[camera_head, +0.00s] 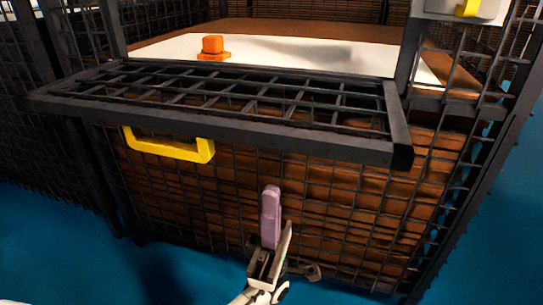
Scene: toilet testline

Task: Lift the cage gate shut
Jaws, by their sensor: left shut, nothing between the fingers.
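The cage gate (398,122) is a black-framed mesh panel. It lies folded outward, about level, across the front of the cage opening. A yellow handle (172,150) hangs below its front edge, left of the middle. My left gripper (271,222) comes up from the bottom of the view, in front of the mesh wall below the gate. It is shut with nothing in it, to the right of and lower than the handle, apart from it. A pale purple part shows at its tip. My right gripper is not in view.
The black mesh cage wall (350,225) stands below the gate, with brown boards behind it. Inside the cage, an orange object (213,47) sits on a white surface (300,53). A grey fitting with a yellow part (468,8) is at upper right. Blue floor (60,245) is clear at left.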

